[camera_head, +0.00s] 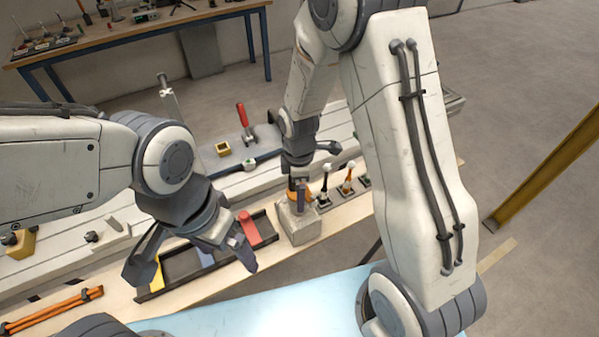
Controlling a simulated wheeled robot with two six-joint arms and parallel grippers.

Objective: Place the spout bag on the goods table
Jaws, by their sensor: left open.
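My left gripper (192,272) is open, its fingers spread wide above a dark tray on the wooden ledge. Nothing shows between its fingers. My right gripper (312,172) points down just over a grey block (297,224) with an orange part (296,190) at its top. I cannot tell whether its fingers touch or hold that part. I cannot pick out the spout bag with certainty. A table with a blue frame (150,33) stands at the back left, but I cannot tell whether it is the goods table.
The dark tray (183,281) holds coloured strips. Orange rods (50,311) lie at the left. Small tools (347,185) stand right of the block. A red-handled clamp (244,122) is farther back. A pale blue surface (285,316) fills the bottom; a yellow beam (545,165) stands right.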

